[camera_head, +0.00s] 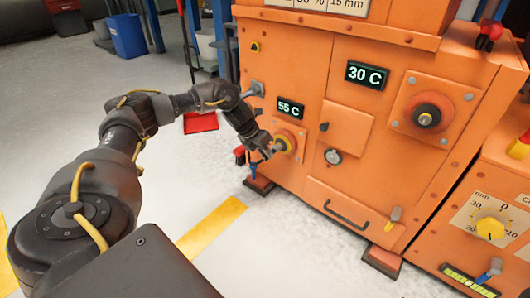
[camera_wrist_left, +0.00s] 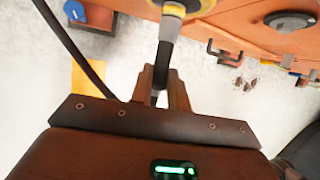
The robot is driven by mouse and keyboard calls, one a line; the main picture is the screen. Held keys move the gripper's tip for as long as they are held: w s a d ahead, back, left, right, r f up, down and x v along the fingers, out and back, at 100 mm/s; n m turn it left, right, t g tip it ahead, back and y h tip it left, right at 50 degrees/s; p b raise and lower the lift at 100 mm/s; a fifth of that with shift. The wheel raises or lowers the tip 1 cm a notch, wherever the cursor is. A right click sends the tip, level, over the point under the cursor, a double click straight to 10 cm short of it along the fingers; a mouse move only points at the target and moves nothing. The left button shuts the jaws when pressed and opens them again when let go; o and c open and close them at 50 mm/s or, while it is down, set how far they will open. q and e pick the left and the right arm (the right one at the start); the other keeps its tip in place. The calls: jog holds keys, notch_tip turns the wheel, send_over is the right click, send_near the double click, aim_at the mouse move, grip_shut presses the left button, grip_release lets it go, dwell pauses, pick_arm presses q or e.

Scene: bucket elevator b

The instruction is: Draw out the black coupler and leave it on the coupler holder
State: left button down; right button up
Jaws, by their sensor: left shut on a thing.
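My left gripper (camera_head: 270,146) is at the orange machine's front, low on its left side, by a round port (camera_head: 290,143) with a yellow rim. In the left wrist view the left gripper (camera_wrist_left: 161,88) is shut on a dark rod-like piece, apparently the black coupler (camera_wrist_left: 164,55). A grey and yellow collar (camera_wrist_left: 176,10) sits at its far end, close to the machine. I cannot tell whether the piece is still seated in the port. Small red and blue couplers (camera_head: 240,153) show beside the gripper, apparently at the coupler holder, whose shape is unclear. My right gripper is not in view.
The orange machine (camera_head: 345,190) fills the right, with a 55 C display (camera_head: 290,108) above the port and a drawer handle (camera_head: 346,214) lower down. A red tray (camera_head: 200,122) lies on the floor behind. The floor in front is open.

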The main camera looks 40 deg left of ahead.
pick_arm(q)
jog(key=shift+s+p, duration=0.45)
jog(key=shift+s, duration=0.2)
jog(key=shift+s+p, duration=0.9)
jog(key=shift+s, duration=1.05)
jog(key=shift+s+d+p, duration=0.1)
jog(key=shift+s+p, duration=0.55)
jog(key=shift+s, duration=1.35)
